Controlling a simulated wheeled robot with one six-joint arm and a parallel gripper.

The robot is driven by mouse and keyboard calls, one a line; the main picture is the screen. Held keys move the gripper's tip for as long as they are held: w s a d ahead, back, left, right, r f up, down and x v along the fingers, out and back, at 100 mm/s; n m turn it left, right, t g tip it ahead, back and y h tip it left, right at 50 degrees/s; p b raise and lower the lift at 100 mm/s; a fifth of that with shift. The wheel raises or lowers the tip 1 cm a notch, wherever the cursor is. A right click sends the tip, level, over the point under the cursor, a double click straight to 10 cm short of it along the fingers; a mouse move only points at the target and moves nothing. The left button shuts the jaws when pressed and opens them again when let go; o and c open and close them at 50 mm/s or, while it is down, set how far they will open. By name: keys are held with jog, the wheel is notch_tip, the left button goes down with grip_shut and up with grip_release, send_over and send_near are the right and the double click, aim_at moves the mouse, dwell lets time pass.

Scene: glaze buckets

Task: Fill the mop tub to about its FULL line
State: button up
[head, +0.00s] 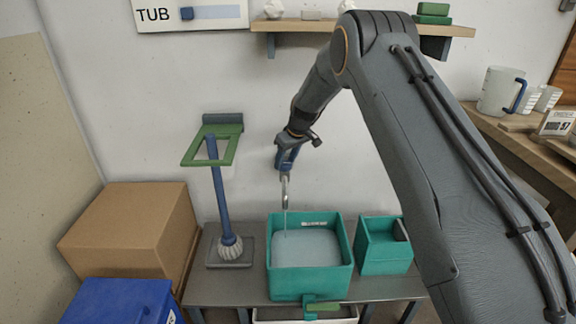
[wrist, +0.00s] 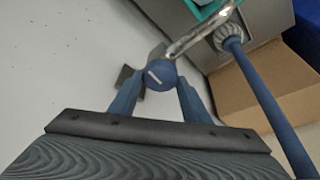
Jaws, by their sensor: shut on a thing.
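The teal mop tub (head: 347,262) stands on the grey bench, holding pale water (head: 305,250) high up, a little below the rim. A small white label (head: 314,223) shows on its inner back wall; I cannot read it. A metal spout (head: 285,188) hangs above the tub, with a thin stream falling from it into the water. My gripper (head: 287,157) is at the wall tap above the spout. In the wrist view my gripper (wrist: 158,92) is shut on the round blue tap knob (wrist: 158,74), which has a white mark. The spout (wrist: 197,34) runs toward the tub rim (wrist: 205,14).
A mop (head: 219,195) stands left of the tub through a green wall bracket (head: 232,150). A smaller teal bin (head: 384,263) is to the right. Boxes (head: 130,225) fill the left. A TUB sign (head: 215,13) hangs above.

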jog(key=shift+s+d+f+n+b, duration=0.1)
jog(key=shift+f+n+b, duration=0.1)
jog(key=shift+n+b, duration=0.35)
jog(key=shift+n+g, duration=0.25)
jog(key=shift+g, duration=0.05)
jog(key=o, duration=1)
jog(key=shift+r, duration=0.1)
jog(key=shift+o, duration=0.2)
jog(key=shift+r, duration=0.1)
jog(key=shift+r, duration=0.2)
jog(key=v, duration=0.7)
jog(key=shift+d, duration=0.2)
jog(key=shift+s, duration=0.1)
